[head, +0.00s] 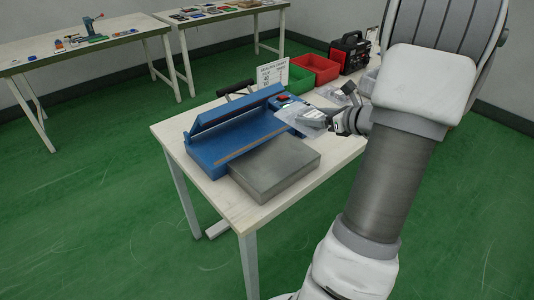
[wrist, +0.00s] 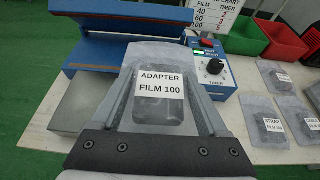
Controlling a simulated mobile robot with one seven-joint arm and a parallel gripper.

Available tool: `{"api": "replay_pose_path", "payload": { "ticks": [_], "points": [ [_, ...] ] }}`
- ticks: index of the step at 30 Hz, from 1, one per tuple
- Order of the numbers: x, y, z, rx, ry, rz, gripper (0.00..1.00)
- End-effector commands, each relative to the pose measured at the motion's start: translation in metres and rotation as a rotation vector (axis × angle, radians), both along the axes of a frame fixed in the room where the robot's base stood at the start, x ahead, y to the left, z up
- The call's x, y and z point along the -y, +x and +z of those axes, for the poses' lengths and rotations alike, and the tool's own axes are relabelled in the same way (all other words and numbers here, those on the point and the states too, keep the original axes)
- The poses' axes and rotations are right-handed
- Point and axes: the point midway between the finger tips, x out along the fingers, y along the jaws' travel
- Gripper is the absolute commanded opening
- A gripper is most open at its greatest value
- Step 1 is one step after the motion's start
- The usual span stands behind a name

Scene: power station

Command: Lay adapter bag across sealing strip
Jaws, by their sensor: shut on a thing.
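The adapter bag (wrist: 160,88), a clear pouch with a white label reading ADAPTER FILM 100 and a dark item inside, is held in my gripper (wrist: 160,110). In the head view the bag (head: 296,119) reaches out from my gripper (head: 332,121) over the right end of the blue sealer (head: 215,153). The sealer's upper arm is raised. The sealing strip (head: 246,147) shows as a thin tan line along its base. The bag is at the strip's right end, not along its middle. I cannot tell whether it touches the sealer.
A grey metal block (head: 275,168) stands in front of the sealer. The timer dial (wrist: 216,67) is at the sealer's right. Several other bags, including a strap bag (wrist: 271,125), lie on the table to the right. Green and red bins (head: 315,70) and a chart stand behind.

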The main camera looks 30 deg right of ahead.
Motion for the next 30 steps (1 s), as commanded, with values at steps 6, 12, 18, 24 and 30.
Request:
{"api": "replay_pose_path", "payload": {
  "ticks": [6, 12, 18, 24, 30],
  "points": [
    [-0.019, 0.009, -0.017, 0.001, 0.003, -0.012, 0.17],
    [-0.061, 0.031, -0.047, -0.001, 0.003, -0.010, 0.17],
    [-0.090, 0.047, -0.065, 0.002, 0.001, -0.012, 0.17],
    [-0.098, 0.051, -0.074, 0.000, 0.001, -0.014, 0.17],
    [-0.098, 0.051, -0.103, -0.001, 0.004, -0.014, 0.17]
  ]
}}
